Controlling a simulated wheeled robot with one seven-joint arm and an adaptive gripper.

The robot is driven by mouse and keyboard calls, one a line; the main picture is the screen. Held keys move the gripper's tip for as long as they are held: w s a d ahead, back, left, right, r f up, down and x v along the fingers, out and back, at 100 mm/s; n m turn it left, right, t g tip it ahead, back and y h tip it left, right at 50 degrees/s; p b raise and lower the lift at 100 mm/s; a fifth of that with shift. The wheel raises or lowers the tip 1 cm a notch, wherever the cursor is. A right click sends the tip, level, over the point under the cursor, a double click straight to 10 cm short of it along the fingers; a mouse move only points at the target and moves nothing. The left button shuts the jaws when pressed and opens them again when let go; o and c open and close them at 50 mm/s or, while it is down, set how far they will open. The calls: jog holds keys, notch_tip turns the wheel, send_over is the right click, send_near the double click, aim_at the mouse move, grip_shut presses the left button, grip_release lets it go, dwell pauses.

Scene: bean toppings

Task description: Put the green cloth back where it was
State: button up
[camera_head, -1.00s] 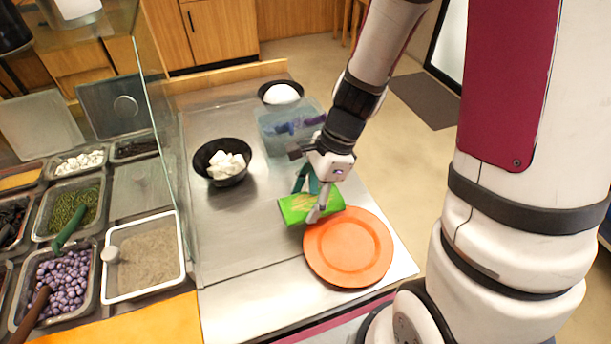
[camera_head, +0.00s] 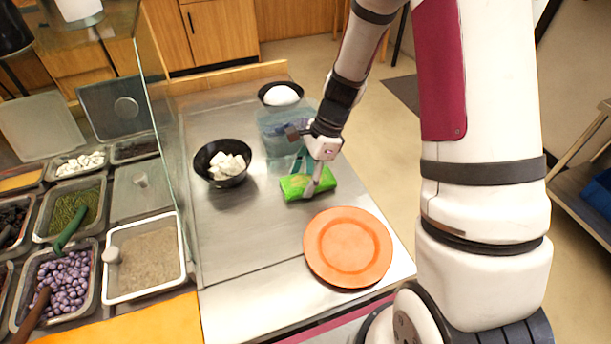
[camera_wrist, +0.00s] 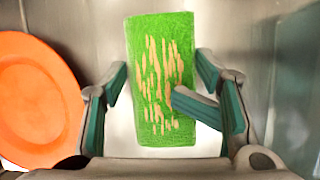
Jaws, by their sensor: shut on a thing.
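The green cloth (camera_head: 292,187) is a bright green block-like piece with beige streaks on its top face. It is over the metal counter, behind the orange plate and apart from it. My gripper (camera_head: 307,178) is above it with fingers down around it, shut on it. In the wrist view the cloth (camera_wrist: 160,40) lies between the teal-padded fingers, and one finger crosses its right side. I cannot tell whether its underside touches the counter.
The orange plate (camera_head: 348,248) lies at the counter's front right. A black bowl of white cubes (camera_head: 226,183) stands left of the cloth. A clear bluish container (camera_head: 275,142) and a bowl with a white mound (camera_head: 281,95) are behind. A glass guard (camera_head: 160,130) borders the topping trays.

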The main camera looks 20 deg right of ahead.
jog(key=shift+f, duration=0.1)
jog(key=o, duration=1.7)
jog(key=shift+o, duration=0.2)
jog(key=shift+r, duration=0.3)
jog(key=v, duration=0.2)
jog(key=shift+w+d+r, duration=0.1)
jog(key=shift+d+r, duration=0.05)
jog(key=shift+r, duration=0.1)
jog(key=d, duration=0.4)
jog(key=d+b, duration=0.1)
jog(key=d, duration=0.7)
jog(key=shift+w+b, duration=0.35)
jog(key=shift+w, duration=0.05)
